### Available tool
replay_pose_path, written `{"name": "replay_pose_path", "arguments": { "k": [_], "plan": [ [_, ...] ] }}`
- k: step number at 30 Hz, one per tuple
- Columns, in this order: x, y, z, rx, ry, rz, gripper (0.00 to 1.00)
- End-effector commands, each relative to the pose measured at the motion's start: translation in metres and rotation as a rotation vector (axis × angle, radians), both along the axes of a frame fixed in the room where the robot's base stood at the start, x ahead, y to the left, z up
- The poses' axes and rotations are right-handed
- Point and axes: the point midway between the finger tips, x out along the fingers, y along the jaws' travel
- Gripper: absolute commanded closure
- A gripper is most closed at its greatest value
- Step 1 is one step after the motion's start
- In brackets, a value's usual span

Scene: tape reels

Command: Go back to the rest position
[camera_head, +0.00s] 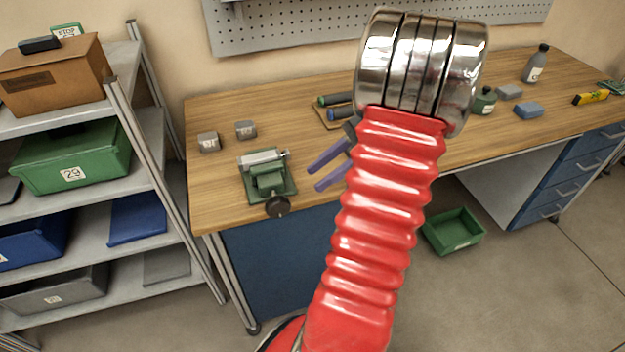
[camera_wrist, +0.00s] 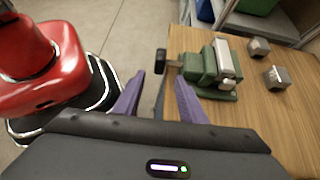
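My gripper (camera_head: 314,178) shows at the middle of the head view, behind my red arm, with its two purple fingers pointing left. In the wrist view my gripper (camera_wrist: 159,76) has its fingers spread apart, with nothing held between them. A green vise (camera_head: 268,180) stands on the wooden workbench (camera_head: 222,208) to the left of the fingers, apart from them in the head view. In the wrist view the vise (camera_wrist: 208,68) lies beyond the fingertips and to the right. My arm hides part of the bench and the wrist.
Two small grey blocks (camera_head: 208,141) (camera_head: 246,130) sit on the bench behind the vise. A tray with dark cylindrical items (camera_head: 338,112) lies behind my gripper. A shelf rack (camera_head: 122,100) with bins stands left. A green bin (camera_head: 453,231) is on the floor. Bottles and blocks are at right.

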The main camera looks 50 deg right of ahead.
Motion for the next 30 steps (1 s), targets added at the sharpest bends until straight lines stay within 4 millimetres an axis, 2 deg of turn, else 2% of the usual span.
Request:
{"name": "replay_pose_path", "arguments": {
  "k": [23,26,30],
  "plan": [
    [0.0,-0.001,0.0,-0.013,-0.012,0.01,0.62],
    [-0.001,-0.006,-0.007,-0.061,-0.025,0.028,0.62],
    [-0.014,-0.006,-0.032,-0.147,-0.017,0.088,0.62]
  ]
}}
